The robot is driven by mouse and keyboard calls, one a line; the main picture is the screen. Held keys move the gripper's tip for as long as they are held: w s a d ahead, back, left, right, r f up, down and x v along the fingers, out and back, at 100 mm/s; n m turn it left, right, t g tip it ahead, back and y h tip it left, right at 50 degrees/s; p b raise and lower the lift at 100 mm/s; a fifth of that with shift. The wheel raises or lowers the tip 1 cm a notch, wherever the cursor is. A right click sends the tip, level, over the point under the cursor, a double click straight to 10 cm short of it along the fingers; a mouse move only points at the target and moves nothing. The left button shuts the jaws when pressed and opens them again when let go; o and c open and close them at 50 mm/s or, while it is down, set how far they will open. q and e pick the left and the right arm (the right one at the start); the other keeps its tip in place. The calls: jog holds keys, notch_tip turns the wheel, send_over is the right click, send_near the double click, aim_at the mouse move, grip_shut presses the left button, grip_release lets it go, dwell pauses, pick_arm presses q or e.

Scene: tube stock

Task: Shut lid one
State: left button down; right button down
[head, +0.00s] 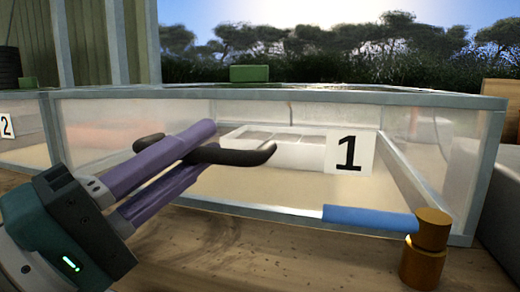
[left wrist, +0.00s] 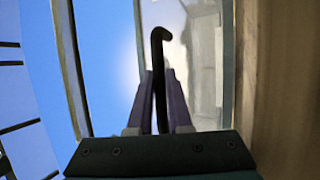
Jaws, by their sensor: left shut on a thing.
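Box one is a clear-walled, grey-framed box (head: 290,209) with a white "1" plate (head: 349,153) on its front. Its top edge shows nearly edge-on, with a green block (head: 250,73) above the far side. I cannot tell how far lid one is open. My left gripper (head: 205,150), with purple fingers, is in front of the box's left half. It is shut on a dark curved hook-like piece (head: 238,155), which also shows between the fingers in the left wrist view (left wrist: 158,75). My right gripper is not in view.
A blue bar (head: 369,219) and a brass-coloured cylinder (head: 427,250) are at the box's front right corner. A pale tray (head: 275,146) shows inside the box. A second box with a "2" plate (head: 6,126) stands at left. The wooden surface in front (head: 290,258) is mostly clear.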

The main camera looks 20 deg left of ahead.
pick_arm(q)
jog(key=shift+f, duration=0.65)
jog(key=c, duration=1.1)
grip_release()
jog(key=shift+r, duration=0.1)
jog(key=v, duration=1)
jog(key=shift+r, duration=0.25)
